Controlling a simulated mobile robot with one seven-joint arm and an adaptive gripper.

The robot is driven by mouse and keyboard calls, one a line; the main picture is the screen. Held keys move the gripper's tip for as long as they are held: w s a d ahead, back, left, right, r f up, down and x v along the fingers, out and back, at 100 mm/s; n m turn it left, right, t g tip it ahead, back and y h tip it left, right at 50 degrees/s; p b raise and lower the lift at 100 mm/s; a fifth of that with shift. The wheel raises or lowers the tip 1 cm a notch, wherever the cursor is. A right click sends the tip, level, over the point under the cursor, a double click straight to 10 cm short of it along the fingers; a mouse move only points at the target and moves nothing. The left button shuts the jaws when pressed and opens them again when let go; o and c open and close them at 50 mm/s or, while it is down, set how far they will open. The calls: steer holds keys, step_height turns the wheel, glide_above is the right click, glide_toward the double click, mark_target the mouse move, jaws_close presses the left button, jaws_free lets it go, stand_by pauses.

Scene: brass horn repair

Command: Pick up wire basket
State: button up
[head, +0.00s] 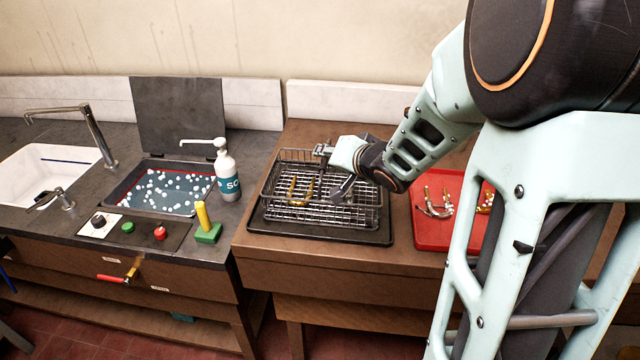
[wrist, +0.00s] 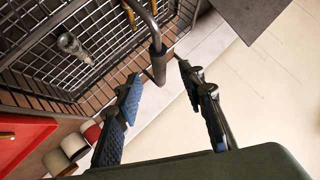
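The wire basket (head: 318,216) sits on a black tray (head: 375,236) on the brown bench, with a curved brass part (head: 293,190) in it. My gripper (head: 324,152) is over the basket's far side in the head view. In the wrist view the basket (wrist: 40,75) fills the upper left, and its bent handle ends in a dark grip (wrist: 158,65). My gripper (wrist: 160,78) is open, with one fingertip on each side of that grip in the picture. I cannot tell whether either finger touches it. My arm hides part of the basket's right side.
A red tray (head: 432,232) with brass parts lies right of the basket, partly behind my arm. To the left stand a white pump bottle (head: 227,172), a bath with floating white balls (head: 165,190), its upright dark lid (head: 180,115) and a yellow-handled green block (head: 208,233).

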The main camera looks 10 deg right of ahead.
steer(key=shift+x, duration=1.95)
steer(key=shift+c, duration=0.5)
jaws_close()
